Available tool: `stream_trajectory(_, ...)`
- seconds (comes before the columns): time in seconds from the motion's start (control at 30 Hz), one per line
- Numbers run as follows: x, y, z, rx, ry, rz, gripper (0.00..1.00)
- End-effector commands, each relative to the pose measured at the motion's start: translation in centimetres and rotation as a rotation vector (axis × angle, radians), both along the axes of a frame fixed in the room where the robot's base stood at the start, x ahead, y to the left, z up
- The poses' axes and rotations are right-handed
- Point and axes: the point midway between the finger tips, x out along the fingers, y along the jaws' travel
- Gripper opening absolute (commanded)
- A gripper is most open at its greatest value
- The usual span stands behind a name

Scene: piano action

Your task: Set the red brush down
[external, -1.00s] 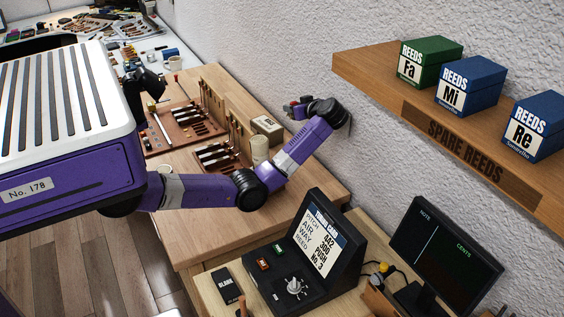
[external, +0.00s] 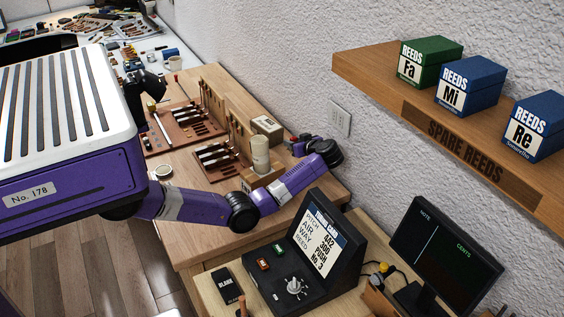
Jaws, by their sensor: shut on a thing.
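My gripper (external: 295,145) is at the end of my purple arm, low over the back right part of the wooden bench, near the wall. It is small and partly hidden by my wrist. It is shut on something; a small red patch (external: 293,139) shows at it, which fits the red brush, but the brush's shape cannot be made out. I cannot tell whether it touches the bench top (external: 215,255).
A pale cylinder (external: 260,155) and a labelled box (external: 267,128) stand left of my gripper. Brown tool trays (external: 185,125) lie further left. A black tester (external: 320,240) with a sign and a monitor (external: 440,260) stand in front. A shelf (external: 400,95) holds reed boxes.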

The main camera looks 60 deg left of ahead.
Motion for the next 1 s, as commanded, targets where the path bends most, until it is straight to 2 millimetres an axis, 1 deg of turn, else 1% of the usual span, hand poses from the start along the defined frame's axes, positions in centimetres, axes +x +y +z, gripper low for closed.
stream_trajectory(0.03, 0.0, 0.0, -1.1, 0.0, 0.004, -0.001, 0.0)
stream_trajectory(0.1, -0.1, 0.0, -2.4, 0.0, 0.006, -0.001, 0.0)
stream_trajectory(0.23, 0.0, 0.0, -4.1, 0.0, 0.003, 0.0, 0.0)
stream_trajectory(0.33, 0.0, 0.0, -4.6, 0.0, 0.001, 0.0, 0.0)
stream_trajectory(0.57, 0.0, 0.0, -4.7, 0.0, 0.001, 0.0, 0.0)
stream_trajectory(0.7, 0.0, 0.0, -5.0, 0.0, 0.001, 0.0, 0.0)
stream_trajectory(0.73, 0.0, 0.0, -4.9, 0.0, 0.001, 0.0, 0.36)
stream_trajectory(0.77, 0.0, 0.0, -4.9, 0.0, 0.001, 0.0, 0.41)
stream_trajectory(0.8, 0.0, 0.0, -4.9, 0.0, 0.001, 0.0, 0.49)
stream_trajectory(0.83, 0.0, 0.0, -4.9, 0.0, 0.001, 0.0, 0.53)
stream_trajectory(1.0, 0.0, 0.0, -4.9, 0.0, 0.001, 0.0, 0.53)
